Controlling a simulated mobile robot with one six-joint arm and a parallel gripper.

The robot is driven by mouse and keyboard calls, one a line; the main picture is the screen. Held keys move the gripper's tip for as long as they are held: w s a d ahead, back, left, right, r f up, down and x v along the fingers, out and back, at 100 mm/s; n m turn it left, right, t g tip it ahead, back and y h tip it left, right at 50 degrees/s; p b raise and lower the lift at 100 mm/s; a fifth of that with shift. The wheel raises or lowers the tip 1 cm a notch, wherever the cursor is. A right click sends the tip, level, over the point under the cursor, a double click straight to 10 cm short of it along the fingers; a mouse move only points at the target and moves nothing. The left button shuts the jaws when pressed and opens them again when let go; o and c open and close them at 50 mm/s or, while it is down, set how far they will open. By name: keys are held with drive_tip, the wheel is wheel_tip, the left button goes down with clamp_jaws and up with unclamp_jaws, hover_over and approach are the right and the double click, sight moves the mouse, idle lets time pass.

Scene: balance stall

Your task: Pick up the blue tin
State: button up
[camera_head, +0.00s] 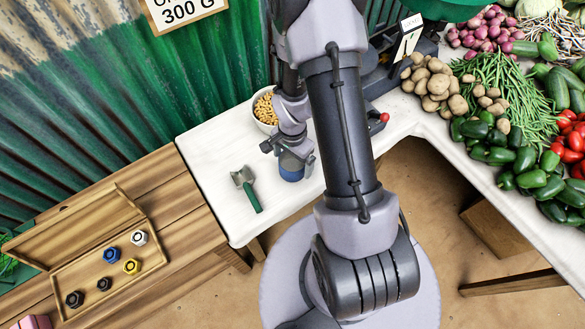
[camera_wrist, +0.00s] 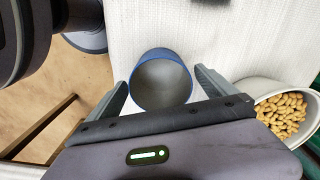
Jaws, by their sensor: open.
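The blue tin (camera_head: 291,175) stands on the white-covered table, under my gripper. In the wrist view the blue tin (camera_wrist: 161,80) is an open-topped cup with a blue outside and a grey, empty-looking inside. My gripper (camera_wrist: 161,78) is open, with one finger to each side of the tin in the picture. A gap shows between each finger and the tin. In the head view my gripper (camera_head: 293,163) hides the upper part of the tin. How far the fingers reach down beside it cannot be told.
A white bowl of peanuts (camera_wrist: 285,112) stands close to the right finger in the wrist view. A green-handled scoop (camera_head: 247,189) lies left of the tin. A wooden box (camera_head: 100,290) with several coloured weights is at lower left. Vegetables (camera_head: 495,90) fill the right counter.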

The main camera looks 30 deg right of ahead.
wheel_tip(320, 180, down, 2)
drive_tip(key=shift+r, duration=0.1)
drive_tip(key=c, duration=1.5)
